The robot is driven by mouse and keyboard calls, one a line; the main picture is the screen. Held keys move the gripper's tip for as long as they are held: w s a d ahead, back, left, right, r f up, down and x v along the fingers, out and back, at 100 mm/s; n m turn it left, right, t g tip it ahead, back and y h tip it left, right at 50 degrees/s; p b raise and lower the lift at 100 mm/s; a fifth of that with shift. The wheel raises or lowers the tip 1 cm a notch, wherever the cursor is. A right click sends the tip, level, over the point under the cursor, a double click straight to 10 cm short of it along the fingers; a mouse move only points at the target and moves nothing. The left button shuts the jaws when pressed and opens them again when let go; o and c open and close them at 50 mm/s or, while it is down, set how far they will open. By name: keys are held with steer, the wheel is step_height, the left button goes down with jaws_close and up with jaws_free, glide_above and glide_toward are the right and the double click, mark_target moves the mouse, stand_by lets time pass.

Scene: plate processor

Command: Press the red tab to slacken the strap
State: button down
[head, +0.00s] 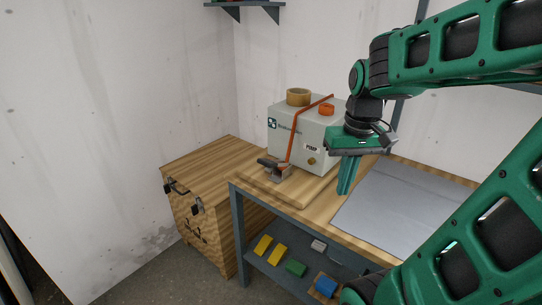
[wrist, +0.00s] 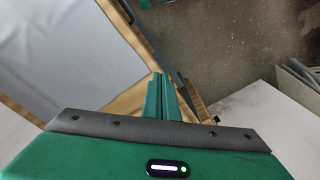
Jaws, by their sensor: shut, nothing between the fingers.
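An orange-red strap (head: 292,142) runs over the top and down the front of a grey-white box (head: 288,122) labelled PUMP. At its lower end is a metal buckle (head: 281,172) with a dark lever, on the wooden base board; a small reddish part shows there, but I cannot make out the red tab for sure. My gripper (head: 344,192) points down with its green fingers shut and empty, to the right of the box and apart from the buckle. In the wrist view the shut fingers (wrist: 159,77) hang over the table's edge area; neither strap nor buckle shows there.
A roll of tape (head: 298,97) and an orange ring (head: 326,109) sit on the box. A grey mat (head: 400,205) covers the bench's right side. A wooden crate (head: 200,180) stands left. Coloured blocks (head: 295,268) lie on the lower shelf.

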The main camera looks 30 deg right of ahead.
steer(key=w+r+n+t+y, duration=0.1)
steer(key=w+n, duration=0.7)
steer(key=w, duration=2.4)
step_height(320, 180, up, 2)
steer(key=shift+w+d+r+n+t, duration=0.15)
steer(key=shift+d+n+t, duration=0.15)
steer(key=shift+t, duration=0.4)
steer(key=x, duration=0.8)
steer(key=s+x, duration=0.1)
steer(key=x, duration=0.3)
steer(key=shift+w+a+f, duration=0.1)
steer(key=shift+f, duration=1)
